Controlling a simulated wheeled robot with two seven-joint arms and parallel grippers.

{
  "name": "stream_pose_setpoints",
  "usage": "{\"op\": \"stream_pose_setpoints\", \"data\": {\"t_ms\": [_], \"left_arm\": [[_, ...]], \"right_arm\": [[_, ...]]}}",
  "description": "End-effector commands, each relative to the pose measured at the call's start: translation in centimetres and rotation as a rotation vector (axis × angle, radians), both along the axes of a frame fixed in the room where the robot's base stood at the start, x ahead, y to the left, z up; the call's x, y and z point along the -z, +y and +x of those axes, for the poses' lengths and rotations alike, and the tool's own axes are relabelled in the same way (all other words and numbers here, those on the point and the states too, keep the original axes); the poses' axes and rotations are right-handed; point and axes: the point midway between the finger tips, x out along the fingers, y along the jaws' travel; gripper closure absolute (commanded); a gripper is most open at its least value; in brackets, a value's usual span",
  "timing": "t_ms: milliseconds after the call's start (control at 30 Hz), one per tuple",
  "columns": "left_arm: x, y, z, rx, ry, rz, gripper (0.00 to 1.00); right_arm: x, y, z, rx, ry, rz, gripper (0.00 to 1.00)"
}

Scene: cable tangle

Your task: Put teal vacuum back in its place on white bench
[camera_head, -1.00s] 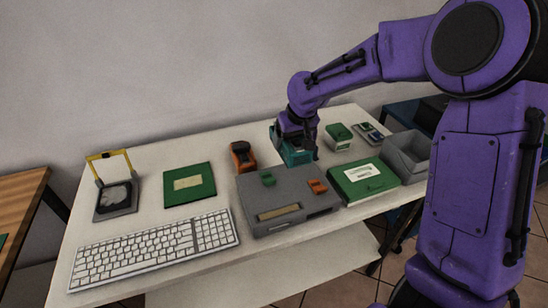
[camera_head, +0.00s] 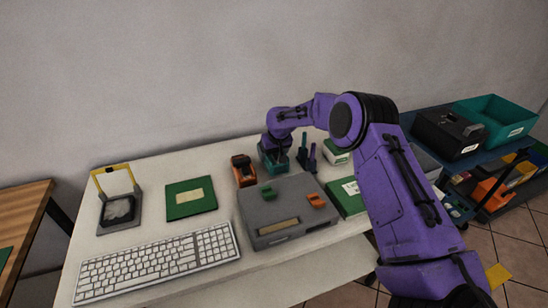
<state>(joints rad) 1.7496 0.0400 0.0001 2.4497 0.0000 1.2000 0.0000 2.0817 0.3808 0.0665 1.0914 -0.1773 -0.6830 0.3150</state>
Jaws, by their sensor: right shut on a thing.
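The teal vacuum (camera_head: 274,164) is a small teal block at the back of the white bench (camera_head: 150,161), just right of an orange and black device. My right gripper (camera_head: 276,153) comes down over it from above and is shut on it; the fingertips are mostly hidden by the wrist. I cannot tell whether the vacuum's base touches the bench top. My left gripper is not in view.
Two dark upright objects (camera_head: 307,153) stand close right of the vacuum. The orange and black device (camera_head: 243,170) is close left. A grey case (camera_head: 270,210) lies in front, with a green book (camera_head: 190,198) and white keyboard (camera_head: 158,262) to the left.

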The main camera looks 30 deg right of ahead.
Motion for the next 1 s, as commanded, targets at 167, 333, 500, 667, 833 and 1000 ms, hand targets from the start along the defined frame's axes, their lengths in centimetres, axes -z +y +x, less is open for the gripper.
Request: {"op": "stream_pose_setpoints", "data": {"t_ms": [167, 333, 500, 667, 833, 1000], "left_arm": [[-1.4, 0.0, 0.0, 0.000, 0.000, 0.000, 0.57], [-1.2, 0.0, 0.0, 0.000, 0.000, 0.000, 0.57], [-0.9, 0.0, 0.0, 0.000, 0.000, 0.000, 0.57], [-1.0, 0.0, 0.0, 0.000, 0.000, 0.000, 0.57], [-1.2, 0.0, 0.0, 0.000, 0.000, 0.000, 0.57], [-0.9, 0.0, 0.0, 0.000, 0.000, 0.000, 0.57]], "right_arm": [[2.3, 0.0, -0.2, -0.001, 0.004, 0.000, 0.45], [2.6, 0.0, -0.1, -0.001, 0.001, 0.000, 0.45], [2.9, 0.0, -0.1, -0.001, 0.002, 0.000, 0.45], [2.9, 0.0, -0.2, -0.001, 0.004, 0.001, 0.00], [2.6, 0.0, -0.2, -0.001, 0.003, 0.000, 0.00], [0.2, 0.3, -1.0, -0.002, 0.000, 0.000, 0.00]]}}
